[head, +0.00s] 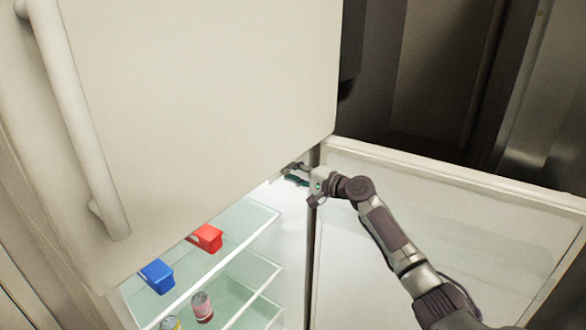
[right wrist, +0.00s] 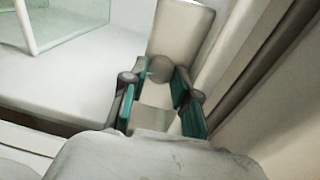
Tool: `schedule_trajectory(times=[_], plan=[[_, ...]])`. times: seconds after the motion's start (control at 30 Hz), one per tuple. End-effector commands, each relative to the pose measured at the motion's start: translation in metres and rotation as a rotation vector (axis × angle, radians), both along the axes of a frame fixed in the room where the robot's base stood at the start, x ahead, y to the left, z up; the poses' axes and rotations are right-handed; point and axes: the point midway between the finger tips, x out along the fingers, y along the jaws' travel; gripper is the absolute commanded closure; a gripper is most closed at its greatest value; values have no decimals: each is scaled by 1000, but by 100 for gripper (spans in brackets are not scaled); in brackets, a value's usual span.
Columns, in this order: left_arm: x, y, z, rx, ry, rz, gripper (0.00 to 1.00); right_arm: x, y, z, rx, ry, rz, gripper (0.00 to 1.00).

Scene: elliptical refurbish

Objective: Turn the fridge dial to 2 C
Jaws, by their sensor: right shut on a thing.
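The fridge (head: 210,90) stands with its lower compartment open. My right gripper (head: 297,174) reaches into the upper right of that compartment, just under the closed upper door. In the right wrist view, its teal-padded fingers (right wrist: 157,80) are shut on the fridge dial (right wrist: 160,66), a small round grey knob on a pale box-shaped housing (right wrist: 182,28). The fingers lie on either side of the knob. No marks or numbers are readable, so the dial's setting cannot be told. The dial is not discernible in the head view. My left gripper is not in view.
The open lower door (head: 430,235) extends to the right, beside my right arm. Glass shelves (head: 262,212) hold a blue box (head: 157,276), a red box (head: 206,238) and cans (head: 202,307). A long handle (head: 75,110) runs along the upper door.

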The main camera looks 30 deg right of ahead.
Motion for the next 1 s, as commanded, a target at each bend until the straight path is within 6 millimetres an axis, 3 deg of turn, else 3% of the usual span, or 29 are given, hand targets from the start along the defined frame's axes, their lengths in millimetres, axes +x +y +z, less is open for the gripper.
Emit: schedule_trajectory(times=[0.4, 0.93, 0.97, 1.0], plan=[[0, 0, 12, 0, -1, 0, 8, 0, 0, 0, 163, 67, -1, 100], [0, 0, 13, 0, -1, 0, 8, 0, -1, 0, 182, 74, -1, 100], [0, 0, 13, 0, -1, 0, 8, 0, -1, 0, 182, 74, -1, 66], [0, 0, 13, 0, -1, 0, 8, 0, -1, 0, 182, 74, -1, 60]])
